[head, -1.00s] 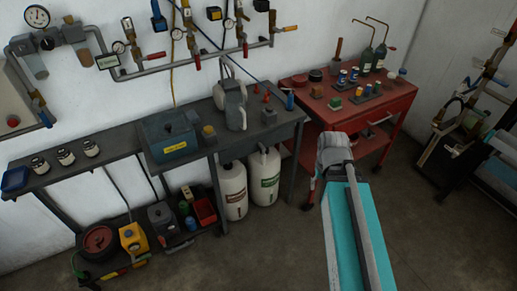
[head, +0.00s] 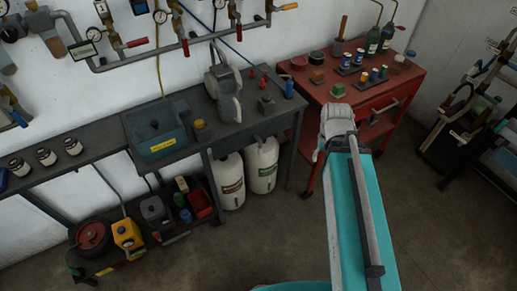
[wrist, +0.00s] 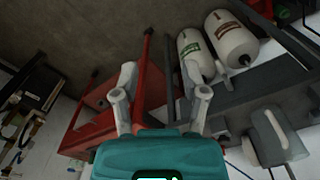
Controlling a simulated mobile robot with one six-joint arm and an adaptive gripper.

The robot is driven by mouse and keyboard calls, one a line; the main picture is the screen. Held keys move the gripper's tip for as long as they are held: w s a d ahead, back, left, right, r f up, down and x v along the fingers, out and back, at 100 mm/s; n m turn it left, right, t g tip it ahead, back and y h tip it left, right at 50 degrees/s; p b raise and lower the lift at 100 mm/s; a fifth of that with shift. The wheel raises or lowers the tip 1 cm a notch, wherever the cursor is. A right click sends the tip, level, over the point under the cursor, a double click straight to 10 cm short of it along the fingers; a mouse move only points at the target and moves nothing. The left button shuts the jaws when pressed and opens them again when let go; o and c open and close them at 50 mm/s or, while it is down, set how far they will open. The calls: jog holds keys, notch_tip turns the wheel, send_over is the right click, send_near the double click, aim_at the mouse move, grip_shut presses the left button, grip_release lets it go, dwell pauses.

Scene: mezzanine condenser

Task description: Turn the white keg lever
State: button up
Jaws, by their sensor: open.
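Two white kegs stand side by side on the floor under the dark bench. The left keg (head: 229,180) has a brown-red label and the right keg (head: 262,165) a green one. Both kegs also show at the top of the wrist view, green-labelled (wrist: 194,58) and brown-red-labelled (wrist: 232,38). Small dark fittings show on them, but I cannot make out a lever clearly. My gripper (head: 338,122) is right of the kegs in the head view, in front of the red cart. In the wrist view my gripper (wrist: 160,82) has its fingers spread, with nothing between them.
The dark bench (head: 245,135) stands over the kegs and carries a blue box (head: 162,132) and a grey jug. The red cart (head: 385,112) is right of the bench. Several tools and boxes lie on a low shelf at left. The front floor (head: 240,245) is clear.

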jog(key=shift+o, duration=0.8)
jog(key=n+t+y+b, duration=0.6)
jog(key=n+y+b, duration=0.85)
jog(key=b, duration=3.35)
send_near(260, 150)
jog(key=s+d+f+m+y, duration=0.1)
jog(key=d+f+m+y, duration=0.1)
jog(key=d+f, duration=0.1)
jog(key=shift+w+d+f+n+t+b, duration=0.25)
jog(key=shift+d+n+t+b, duration=0.2)
jog(key=shift+b, duration=0.25)
jog(key=shift+a+r, duration=0.1)
jog(key=shift+a, duration=0.05)
jog(key=shift+x, duration=6.8)
